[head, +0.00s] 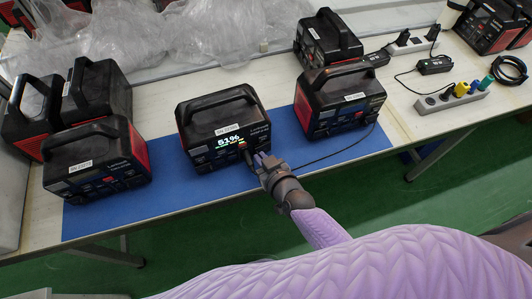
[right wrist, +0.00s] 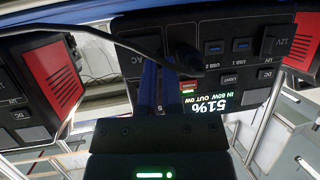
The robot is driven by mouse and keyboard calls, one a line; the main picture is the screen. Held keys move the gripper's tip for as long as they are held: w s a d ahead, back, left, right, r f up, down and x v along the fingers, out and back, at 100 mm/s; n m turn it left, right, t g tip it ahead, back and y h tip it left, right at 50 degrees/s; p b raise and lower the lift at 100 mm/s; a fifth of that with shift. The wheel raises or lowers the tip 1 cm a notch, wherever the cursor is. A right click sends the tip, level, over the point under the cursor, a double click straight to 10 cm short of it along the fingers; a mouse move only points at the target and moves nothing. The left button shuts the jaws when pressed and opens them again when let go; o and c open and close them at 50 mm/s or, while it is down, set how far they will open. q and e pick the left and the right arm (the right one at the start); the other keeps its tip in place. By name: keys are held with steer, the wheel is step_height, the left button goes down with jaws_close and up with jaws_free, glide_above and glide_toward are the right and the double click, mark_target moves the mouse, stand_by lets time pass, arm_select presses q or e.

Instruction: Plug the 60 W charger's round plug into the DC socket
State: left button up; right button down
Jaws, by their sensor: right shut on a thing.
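The middle power station (head: 222,122) stands on the blue mat (head: 92,216), its lit display (head: 229,141) facing me. The display also shows upside down in the right wrist view (right wrist: 211,99) and reads 51%, IN 60W, OUT 0W. My right gripper (head: 263,163) is at the lower right of its front panel, fingers (right wrist: 160,85) shut on the black round plug (right wrist: 186,58). The plug meets the panel and looks seated in a socket; the socket itself is hidden. Its thin black cable (head: 325,156) runs off to the right. My left gripper is not in view.
Other power stations stand left (head: 97,158) and right (head: 340,100) of the middle one. White power strips (head: 452,99), a black charger brick (head: 434,65) and a coiled cable (head: 508,69) lie at the right. Clear plastic wrap (head: 215,35) lies behind.

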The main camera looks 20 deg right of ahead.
steer(key=c, duration=0.8)
jaws_free()
